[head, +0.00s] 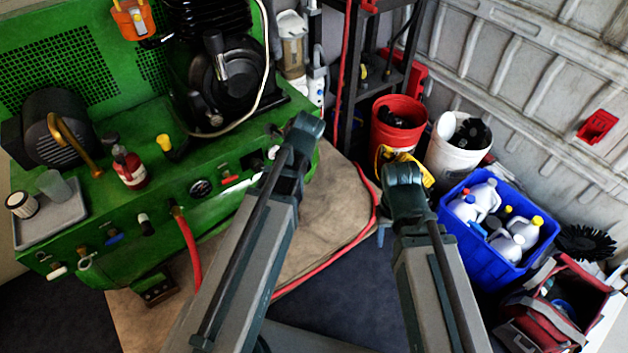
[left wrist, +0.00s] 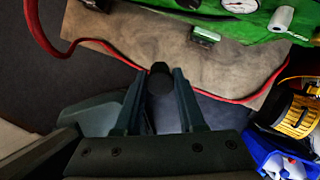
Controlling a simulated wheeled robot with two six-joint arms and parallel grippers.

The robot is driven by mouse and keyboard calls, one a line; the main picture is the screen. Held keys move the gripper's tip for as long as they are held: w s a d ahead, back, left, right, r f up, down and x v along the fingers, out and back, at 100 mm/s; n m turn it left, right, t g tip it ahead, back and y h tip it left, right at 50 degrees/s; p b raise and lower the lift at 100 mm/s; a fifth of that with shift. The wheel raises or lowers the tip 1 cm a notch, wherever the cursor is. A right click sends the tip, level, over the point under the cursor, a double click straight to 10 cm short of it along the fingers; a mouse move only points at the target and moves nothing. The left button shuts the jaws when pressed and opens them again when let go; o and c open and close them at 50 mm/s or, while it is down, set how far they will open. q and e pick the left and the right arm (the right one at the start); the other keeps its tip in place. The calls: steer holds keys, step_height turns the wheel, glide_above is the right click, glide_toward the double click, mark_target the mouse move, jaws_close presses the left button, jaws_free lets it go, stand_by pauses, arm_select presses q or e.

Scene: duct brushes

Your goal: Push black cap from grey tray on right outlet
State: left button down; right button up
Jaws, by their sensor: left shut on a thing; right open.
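A small round black cap (left wrist: 161,76) sits between the fingertips of my left gripper (left wrist: 160,82), which is shut on it, in the left wrist view. The cap and left gripper are hidden behind my arm in the head view. The grey tray (head: 75,222) lies at the left end of the green machine (head: 130,240). It holds a white filter and a clear cup, and no black cap shows on it. A white outlet fitting (head: 273,153) is at the right of the machine's front; it looks uncapped. My right gripper (head: 383,234) shows only partly beside its forearm, open, away from the machine.
A red hose (head: 190,250) hangs from the machine's front and runs over the beige floor sheet (head: 330,185). On the right stand a red bucket (head: 385,128), a white bucket (head: 452,160), a blue crate (head: 482,255) of jugs and a red tool bag (head: 545,320).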

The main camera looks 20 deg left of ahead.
arm_select(q)
steer(key=w+f+m+t+y+b, duration=0.35)
steer(key=w+f+y+b, duration=0.25)
steer(key=b, duration=0.7)
steer(key=w+d+f+m+t+y+b, duration=0.1)
steer(key=w+d+m+t+y+b, duration=0.2)
steer(key=b, duration=0.9)
steer(key=w+d+t, duration=0.3)
steer(key=t, duration=0.1)
steer(key=shift+w+y, duration=0.3)
